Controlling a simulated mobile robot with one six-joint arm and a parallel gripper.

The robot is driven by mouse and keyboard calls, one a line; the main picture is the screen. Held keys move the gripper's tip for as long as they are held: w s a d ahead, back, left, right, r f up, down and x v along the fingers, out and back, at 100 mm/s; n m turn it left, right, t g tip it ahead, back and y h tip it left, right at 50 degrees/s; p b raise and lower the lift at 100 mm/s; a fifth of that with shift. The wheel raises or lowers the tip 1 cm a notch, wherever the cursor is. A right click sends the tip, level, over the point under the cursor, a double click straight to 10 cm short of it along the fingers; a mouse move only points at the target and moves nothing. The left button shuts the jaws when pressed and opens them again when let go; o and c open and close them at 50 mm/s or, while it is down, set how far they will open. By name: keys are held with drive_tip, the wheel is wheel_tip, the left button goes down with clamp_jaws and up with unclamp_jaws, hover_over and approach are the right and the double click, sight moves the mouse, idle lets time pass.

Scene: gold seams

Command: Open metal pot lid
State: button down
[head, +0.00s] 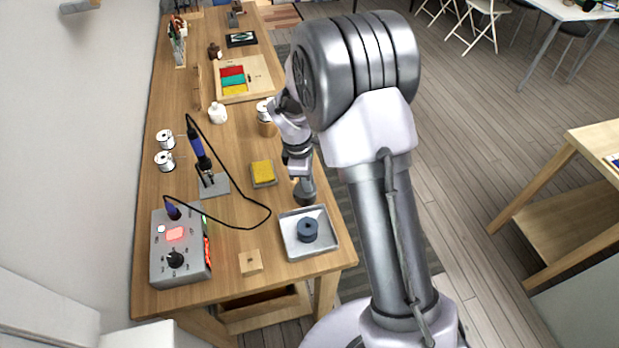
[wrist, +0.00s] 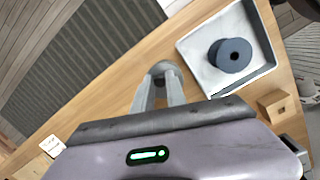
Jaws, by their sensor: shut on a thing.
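My gripper (head: 300,181) points down over the front right edge of the wooden workbench. It is shut on a small grey round metal piece (head: 305,193), which looks like the metal pot or its lid; I cannot tell which. In the wrist view the grey piece (wrist: 164,68) sits between my two fingertips (wrist: 160,82), and my gripper's body hides its near side. Whether it touches the bench is unclear. A dark blue round piece with a hole in its top (head: 308,230) sits in the metal tray; it also shows in the wrist view (wrist: 231,55).
The square metal tray (head: 328,247) lies close to my gripper. A yellow sponge (head: 262,171), a soldering iron in its stand (head: 200,155), a control box (head: 180,262) and a small wooden block (head: 250,262) stand on the bench (head: 225,285). A black cable loops across it.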

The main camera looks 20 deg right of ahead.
sight(298, 191)
drive_tip(key=h+p, duration=0.1)
drive_tip(key=a+r+h, duration=0.1)
drive_tip(key=h, duration=0.1)
drive_tip(key=shift+a+r+h+p, duration=0.15)
drive_tip(key=shift+a+h+p, duration=0.15)
drive_tip(key=shift+p, duration=0.05)
drive_tip(key=h, duration=0.1)
drive_tip(key=a+h+p, duration=0.1)
drive_tip(key=shift+a+r+h, duration=0.15)
drive_tip(key=shift+r+h, duration=0.05)
drive_tip(key=shift+h, duration=0.2)
drive_tip(key=shift+a+f+h+p, duration=0.1)
drive_tip(key=shift+a+h, duration=0.45)
drive_tip(key=shift+h, duration=0.55)
drive_tip(key=shift+a+f+h+p, duration=0.15)
drive_tip(key=shift+a+h, duration=0.35)
drive_tip(key=shift+h, duration=0.6)
drive_tip(key=shift+a+h+p, duration=0.1)
drive_tip(key=shift+a+h, duration=0.45)
drive_tip(key=shift+h, duration=0.55)
